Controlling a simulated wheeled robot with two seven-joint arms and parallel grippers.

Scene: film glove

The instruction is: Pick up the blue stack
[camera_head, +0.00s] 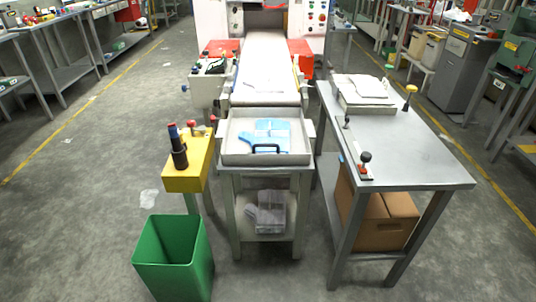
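The blue stack (271,130) lies flat in a shallow grey tray (236,153) at the near end of the machine's conveyor. Neither of my grippers is in view.
A grey table (420,165) stands on the right with a white stack (365,87) and a cardboard box (385,222) beneath. A yellow stand (186,177) and a green bin (174,250) stand on the left. The front centre floor is clear.

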